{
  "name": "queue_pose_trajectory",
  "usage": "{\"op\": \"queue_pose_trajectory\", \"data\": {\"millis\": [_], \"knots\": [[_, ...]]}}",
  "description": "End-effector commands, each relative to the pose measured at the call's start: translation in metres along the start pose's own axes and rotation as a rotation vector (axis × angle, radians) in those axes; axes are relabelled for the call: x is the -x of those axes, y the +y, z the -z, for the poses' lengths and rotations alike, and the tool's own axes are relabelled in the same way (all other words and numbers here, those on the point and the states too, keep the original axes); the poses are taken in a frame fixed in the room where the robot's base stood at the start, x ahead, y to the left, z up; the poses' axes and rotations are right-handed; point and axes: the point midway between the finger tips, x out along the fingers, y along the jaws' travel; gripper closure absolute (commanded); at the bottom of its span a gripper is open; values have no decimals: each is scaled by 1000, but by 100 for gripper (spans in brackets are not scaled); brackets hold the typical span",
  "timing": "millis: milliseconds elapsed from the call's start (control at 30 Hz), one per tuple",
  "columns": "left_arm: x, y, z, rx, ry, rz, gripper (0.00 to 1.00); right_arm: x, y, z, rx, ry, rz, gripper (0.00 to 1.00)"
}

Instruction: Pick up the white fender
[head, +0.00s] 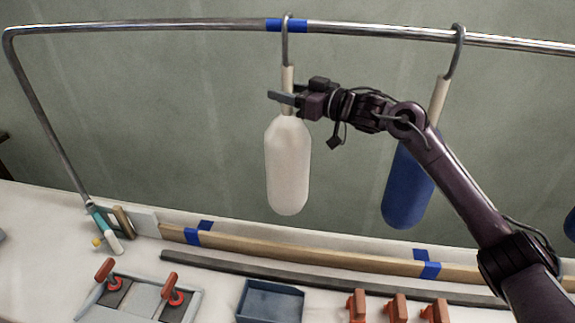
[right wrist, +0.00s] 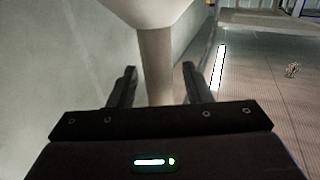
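The white fender (head: 288,165) hangs upright by a hook from the metal rail (head: 370,30), at the blue tape mark. Its pale neck (right wrist: 156,62) stands between the two fingers of my right gripper (right wrist: 159,76) in the right wrist view, with a gap on each side. In the head view my right gripper (head: 282,98) is at the neck, just above the fender's body. It is open around the neck and not closed on it. My left gripper is not in view.
A blue fender (head: 408,185) hangs to the right, partly behind my right arm. Below are a wooden strip (head: 300,251) with blue tape, a blue tray (head: 270,302), several orange clamps (head: 397,306) and a grey board with red-handled tools (head: 140,298).

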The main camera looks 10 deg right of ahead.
Motion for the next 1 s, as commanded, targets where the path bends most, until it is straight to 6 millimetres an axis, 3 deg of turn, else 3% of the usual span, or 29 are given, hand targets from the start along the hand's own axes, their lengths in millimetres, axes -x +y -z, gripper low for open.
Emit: {"op": "queue_pose_trajectory", "data": {"millis": [33, 333, 1000], "knots": [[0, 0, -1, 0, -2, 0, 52, 0, 0, 0, 0, 0, 0, 62], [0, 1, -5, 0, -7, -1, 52, 0, 0, 0, -1, -1, 0, 100], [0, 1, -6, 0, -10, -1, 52, 0, 0, 0, 0, -1, 1, 100]]}}
